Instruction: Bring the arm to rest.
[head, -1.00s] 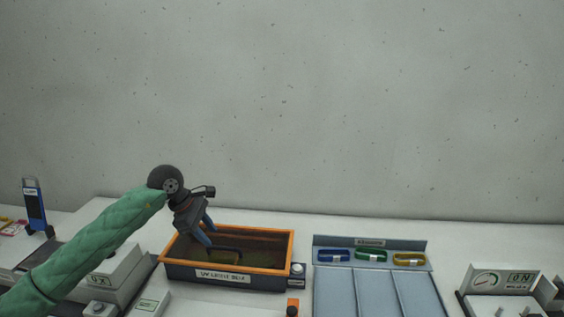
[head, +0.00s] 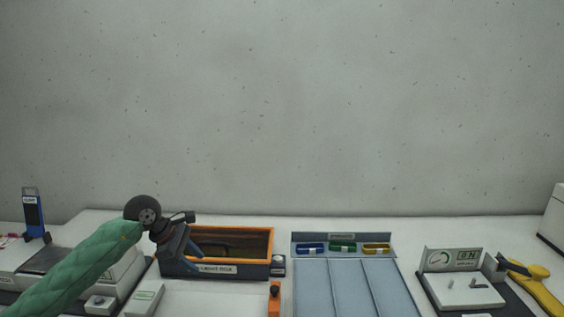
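My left arm, in a green sleeve, comes in from the lower left of the head view. Its gripper (head: 194,266) hangs tilted downward at the front left corner of the orange-rimmed light box (head: 255,231) and covers part of its label. Its two blue-grey fingers look apart, with nothing seen between them. A dark looped item (head: 216,243) lies inside the box, apart from the gripper as far as I can see. My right gripper is not in view.
Right of the box stands a blue-grey sorting tray (head: 341,285) with blue, green and yellow bands at its back. Further right are a gauge unit (head: 455,262) and a yellow tool (head: 545,291). A blue device (head: 33,214) stands far left. The wall behind is bare.

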